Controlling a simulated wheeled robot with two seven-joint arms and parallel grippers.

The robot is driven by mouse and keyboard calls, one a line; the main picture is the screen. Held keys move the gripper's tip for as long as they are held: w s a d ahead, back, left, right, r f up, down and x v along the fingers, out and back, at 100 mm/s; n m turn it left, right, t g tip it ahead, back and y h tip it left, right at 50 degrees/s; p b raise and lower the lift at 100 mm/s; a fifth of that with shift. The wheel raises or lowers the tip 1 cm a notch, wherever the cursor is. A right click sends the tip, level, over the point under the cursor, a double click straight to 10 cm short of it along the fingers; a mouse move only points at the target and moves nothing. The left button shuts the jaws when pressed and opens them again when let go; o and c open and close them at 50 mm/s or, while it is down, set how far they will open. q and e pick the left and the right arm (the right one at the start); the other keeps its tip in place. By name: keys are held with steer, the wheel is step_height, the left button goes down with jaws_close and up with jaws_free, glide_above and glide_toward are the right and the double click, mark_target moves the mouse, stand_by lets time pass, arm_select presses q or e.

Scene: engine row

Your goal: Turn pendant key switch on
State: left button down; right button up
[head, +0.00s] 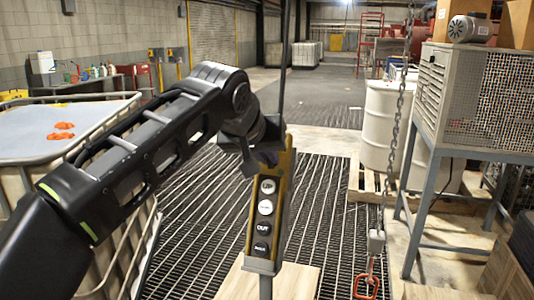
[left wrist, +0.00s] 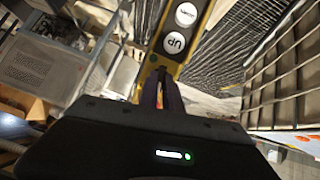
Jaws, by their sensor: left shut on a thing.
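The yellow and grey pendant (head: 264,214) hangs upright from a dark cable in the middle of the head view. Its face has a column of round buttons, the top one marked UP. My left gripper (head: 266,158) is at its upper end, above the UP button. In the left wrist view the pendant (left wrist: 191,45) appears upside down, and the closed fingers (left wrist: 171,88) meet its face just beyond the UP button. They are shut on the key switch, which the fingers hide, so its turn position cannot be told. My right gripper is in neither view.
A caged tank (head: 82,122) stands at the left, under my left arm. A chain (head: 400,130) with an orange hook (head: 366,286) hangs right of the pendant. White drums (head: 383,125) and a metal cabinet on a stand (head: 470,95) are farther right. Floor grating lies behind the pendant.

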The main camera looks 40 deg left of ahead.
arm_select(q)
steer(key=m, duration=0.2)
steer(key=m+y, duration=0.1)
steer(key=shift+d+m, duration=0.2)
steer(key=shift+m, duration=0.2)
steer(key=shift+d+m+g+y, duration=0.1)
steer(key=shift+m+g+y, duration=0.35)
steer(key=shift+m, duration=0.95)
steer(key=c, duration=1.5)
jaws_free()
steer(key=v, duration=0.7)
steer(key=shift+s+d+r, duration=0.1)
steer(key=shift+s+d, duration=0.15)
steer(key=shift+s, duration=0.05)
